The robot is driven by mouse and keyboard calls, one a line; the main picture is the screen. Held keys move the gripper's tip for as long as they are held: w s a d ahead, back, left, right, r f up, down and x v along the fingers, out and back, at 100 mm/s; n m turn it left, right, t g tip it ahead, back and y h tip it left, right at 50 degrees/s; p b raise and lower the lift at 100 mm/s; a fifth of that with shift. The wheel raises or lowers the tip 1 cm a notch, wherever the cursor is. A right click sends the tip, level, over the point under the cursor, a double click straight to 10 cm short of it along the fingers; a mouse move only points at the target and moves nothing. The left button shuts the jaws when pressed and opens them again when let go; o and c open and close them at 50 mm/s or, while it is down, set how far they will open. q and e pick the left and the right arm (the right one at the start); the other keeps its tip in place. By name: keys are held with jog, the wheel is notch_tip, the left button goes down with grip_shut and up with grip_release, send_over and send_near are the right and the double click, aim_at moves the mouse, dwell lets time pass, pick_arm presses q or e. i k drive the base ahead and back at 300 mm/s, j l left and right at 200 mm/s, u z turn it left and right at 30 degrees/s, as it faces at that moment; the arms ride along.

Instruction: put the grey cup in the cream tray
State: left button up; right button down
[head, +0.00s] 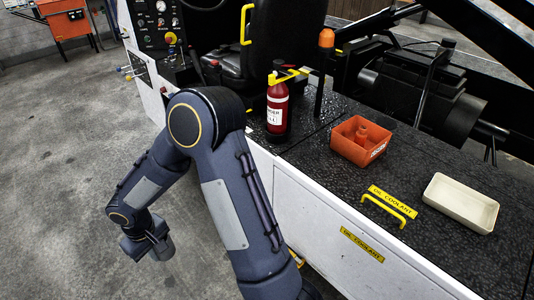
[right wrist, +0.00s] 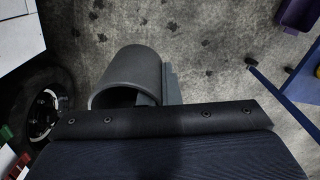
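The grey cup (right wrist: 128,72) shows large in the right wrist view, lying sideways in the picture with its rim to the lower left. A grey finger of my right gripper (right wrist: 170,84) is against its right side; the other finger is hidden. In the head view my right gripper (head: 150,241) is at lower left, shut on the cup (head: 163,249), off the loader's side with floor behind it. The cream tray (head: 430,194) is at far right on the loader's black deck, empty, well away from the gripper. My left gripper is in neither view.
An orange bin (head: 340,148) with an orange item inside stands on the deck left of the tray. A red extinguisher (head: 277,110) and an orange-topped post (head: 326,40) stand farther left. A yellow handle (head: 390,207) rises at the deck edge. Bare deck lies between bin and tray.

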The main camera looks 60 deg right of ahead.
aim_at(443, 198)
jog(key=l+z, duration=0.15)
jog(key=z, duration=2.2)
